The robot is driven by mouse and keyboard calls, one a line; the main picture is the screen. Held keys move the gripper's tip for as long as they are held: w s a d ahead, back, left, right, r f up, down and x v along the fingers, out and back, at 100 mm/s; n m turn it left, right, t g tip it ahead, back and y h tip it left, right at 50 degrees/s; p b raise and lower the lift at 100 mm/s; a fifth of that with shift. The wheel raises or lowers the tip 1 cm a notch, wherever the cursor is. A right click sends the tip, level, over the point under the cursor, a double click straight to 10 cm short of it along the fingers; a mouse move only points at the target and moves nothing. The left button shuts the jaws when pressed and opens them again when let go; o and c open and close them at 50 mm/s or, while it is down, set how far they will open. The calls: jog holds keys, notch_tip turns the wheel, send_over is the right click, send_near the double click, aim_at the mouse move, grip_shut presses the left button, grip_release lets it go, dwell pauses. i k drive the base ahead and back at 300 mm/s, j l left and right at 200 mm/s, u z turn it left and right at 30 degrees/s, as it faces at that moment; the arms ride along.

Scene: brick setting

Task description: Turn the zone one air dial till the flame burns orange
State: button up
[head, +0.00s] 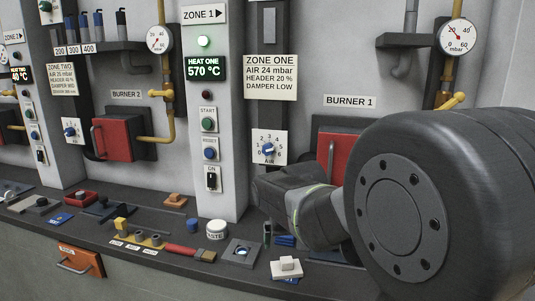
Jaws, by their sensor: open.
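The zone one air dial (268,149) is a blue knob on a white plate with a numbered scale, right of the ZONE 1 column. It is too small for me to read its setting. My gripper (272,187) is a dark shape just below the dial plate, apart from the knob as far as I can tell. Its fingertips are hard to make out, and it holds nothing that I can see. The burner 1 red door (328,150) is partly hidden behind my arm. No flame is visible.
A zone one card (270,78) reads air 24 mbar. The zone 1 display (205,68) reads 570 °C under a lit green lamp (204,41). A second air dial (71,130) is at left. The bench below holds a brush (205,255), a white pot (217,229) and a white block (286,266).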

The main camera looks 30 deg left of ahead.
aim_at(269, 149)
jog(key=u, duration=1.45)
